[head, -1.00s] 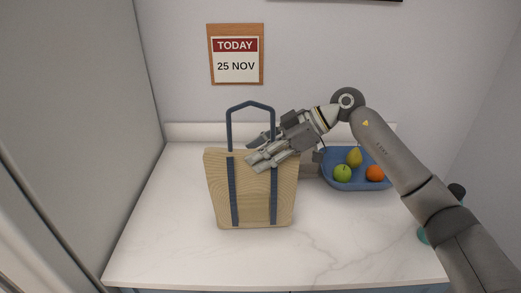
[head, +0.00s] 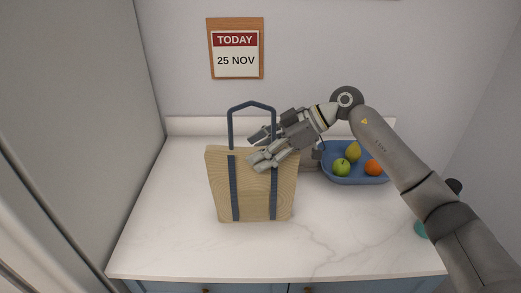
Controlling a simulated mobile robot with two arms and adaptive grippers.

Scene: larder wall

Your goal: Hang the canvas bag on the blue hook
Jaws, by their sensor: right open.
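The canvas bag (head: 254,190) is tan with dark blue straps and a stiff blue handle loop. It stands upright on the white counter (head: 330,240). My right gripper (head: 254,149) is at the right side of the bag's handle, by its top edge. Its fingers are open, with the right upright of the handle close to or between them; I cannot tell whether they touch it. The gripper hides part of the handle and the bag's upper right corner. No blue hook is in view. My left gripper is not in view.
A blue tray (head: 352,179) with a green apple (head: 341,167), a pear (head: 353,152) and an orange (head: 373,167) stands right of the bag. A teal item (head: 420,229) shows partly behind my right arm. A calendar (head: 236,48) hangs on the wall. The counter's left and front are clear.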

